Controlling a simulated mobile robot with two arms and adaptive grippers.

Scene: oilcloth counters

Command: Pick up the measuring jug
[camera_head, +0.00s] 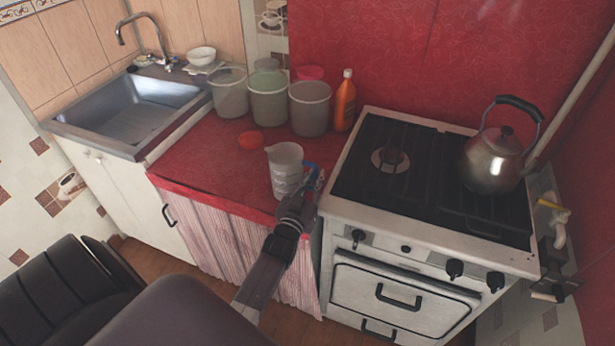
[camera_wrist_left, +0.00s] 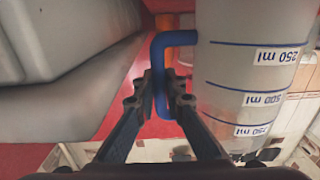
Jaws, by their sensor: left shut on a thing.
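The measuring jug (camera_head: 286,170) is a translucent white jug with blue markings and a blue handle. In the head view it is upright at the front right of the red counter, close to the stove; I cannot tell whether its base touches the counter. In the left wrist view the jug (camera_wrist_left: 250,70) fills the right side, with volume lines and labels showing. My left gripper (camera_head: 312,182) is at the jug's right side. In the left wrist view the left gripper (camera_wrist_left: 160,97) is shut on the blue handle (camera_wrist_left: 159,60). My right gripper is not in view.
Several buckets (camera_head: 310,107) and an orange bottle (camera_head: 344,102) stand at the back of the red counter (camera_head: 205,155). A small red bowl (camera_head: 251,140) lies nearer. The stove (camera_head: 430,215) with a kettle (camera_head: 494,163) is at right, the sink (camera_head: 135,110) at left.

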